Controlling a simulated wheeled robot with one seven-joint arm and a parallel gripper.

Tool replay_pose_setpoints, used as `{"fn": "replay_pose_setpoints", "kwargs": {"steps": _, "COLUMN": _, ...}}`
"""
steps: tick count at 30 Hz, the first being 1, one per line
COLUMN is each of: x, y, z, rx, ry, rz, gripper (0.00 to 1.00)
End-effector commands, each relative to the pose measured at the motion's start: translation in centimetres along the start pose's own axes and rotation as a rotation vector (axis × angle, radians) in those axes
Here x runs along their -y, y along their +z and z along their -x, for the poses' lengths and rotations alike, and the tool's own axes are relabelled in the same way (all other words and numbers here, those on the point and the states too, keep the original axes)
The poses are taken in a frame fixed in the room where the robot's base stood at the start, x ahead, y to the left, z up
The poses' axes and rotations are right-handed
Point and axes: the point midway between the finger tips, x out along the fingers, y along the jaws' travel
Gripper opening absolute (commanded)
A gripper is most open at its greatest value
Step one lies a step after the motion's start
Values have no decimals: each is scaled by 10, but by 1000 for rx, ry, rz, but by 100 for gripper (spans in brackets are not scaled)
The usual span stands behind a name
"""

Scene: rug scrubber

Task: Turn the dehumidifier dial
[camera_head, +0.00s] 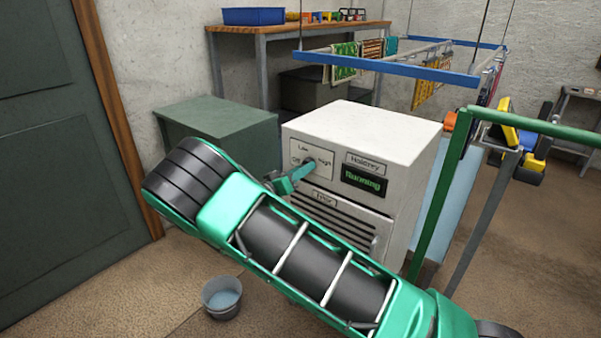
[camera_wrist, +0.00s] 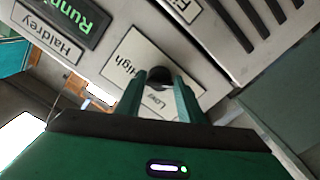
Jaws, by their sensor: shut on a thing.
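The dehumidifier (camera_head: 365,128) is a white box with a front panel (camera_head: 325,158) marked Off, Low and High. A green display (camera_head: 364,181) on it reads Running. The small dark dial (camera_wrist: 159,74) shows between my fingertips in the wrist view. My gripper (camera_head: 307,168) reaches the panel from the left, its teal fingers shut on the dial. The fingertips (camera_wrist: 160,80) stand on both sides of the dial, close to the panel. My fingers hide most of the dial in the head view, and I cannot tell which setting it points to.
A green cabinet (camera_head: 222,124) stands left of the dehumidifier. A grey bucket (camera_head: 221,298) with water is on the floor in front. A green metal frame (camera_head: 437,200) stands at the right. A blue-barred drying rack (camera_head: 390,68) hangs above and behind.

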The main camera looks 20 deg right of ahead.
Motion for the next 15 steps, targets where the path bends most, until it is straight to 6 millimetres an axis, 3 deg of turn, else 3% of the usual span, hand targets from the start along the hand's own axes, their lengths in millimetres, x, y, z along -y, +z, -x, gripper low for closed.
{"fn": "replay_pose_setpoints", "kwargs": {"steps": 15, "x": 4, "y": 4, "z": 1, "rx": 7, "ry": -8, "rz": -55, "gripper": 12}}
